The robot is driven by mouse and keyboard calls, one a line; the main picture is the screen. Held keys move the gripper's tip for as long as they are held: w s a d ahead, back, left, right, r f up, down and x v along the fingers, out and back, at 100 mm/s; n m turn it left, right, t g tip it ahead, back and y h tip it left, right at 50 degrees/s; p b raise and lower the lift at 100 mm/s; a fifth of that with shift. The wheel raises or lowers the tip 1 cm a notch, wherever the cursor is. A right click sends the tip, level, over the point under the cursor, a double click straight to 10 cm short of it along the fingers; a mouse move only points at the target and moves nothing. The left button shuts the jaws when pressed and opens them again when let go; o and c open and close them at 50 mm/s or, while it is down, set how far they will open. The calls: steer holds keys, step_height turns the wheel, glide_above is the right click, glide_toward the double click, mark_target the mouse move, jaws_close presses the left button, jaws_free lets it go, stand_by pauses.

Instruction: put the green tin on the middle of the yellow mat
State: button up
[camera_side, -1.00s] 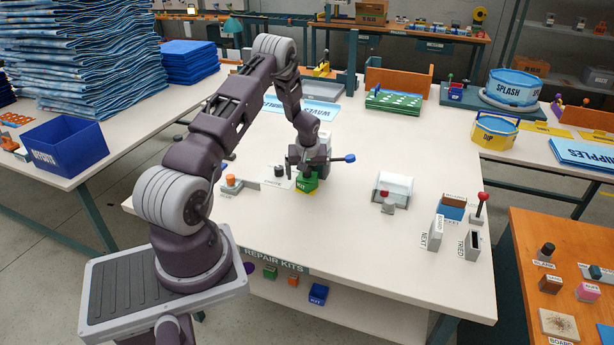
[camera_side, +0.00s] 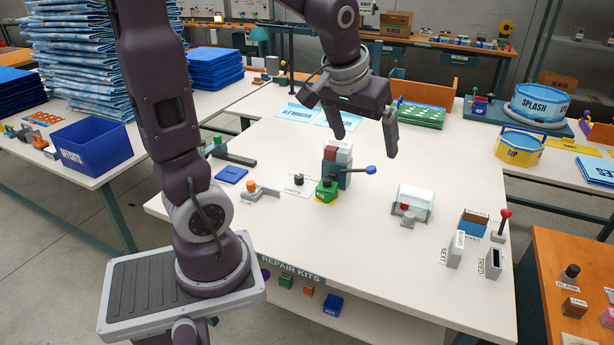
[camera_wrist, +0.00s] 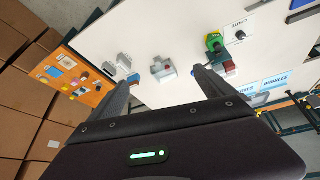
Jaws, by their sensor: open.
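The green tin (camera_side: 326,189) stands upright on the yellow mat (camera_side: 319,201), of which only a front edge shows in the side view; the tin hides the rest, so I cannot tell how well it is centred. In the wrist view the tin (camera_wrist: 213,42) shows at the top, right of the middle. My gripper (camera_side: 366,147) is open and empty, raised above the table, up and to the right of the tin and clear of it.
A grey block with a red and white top (camera_side: 337,160) and a blue-knobbed lever (camera_side: 369,170) stands close behind the tin. A clear-lidded box (camera_side: 412,201) is to the right. A black knob on a white card (camera_side: 298,180) is to the left. Open table lies in front.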

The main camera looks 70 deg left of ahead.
steer(key=s+d+r+m+t+h, duration=0.1)
steer(key=s+d+m+h, duration=0.1)
steer(key=s+d+m, duration=0.4)
steer(key=s+d, duration=0.5)
steer(key=s, duration=0.4)
steer(key=shift+s+d+r, duration=0.3)
steer(key=shift+s, duration=0.05)
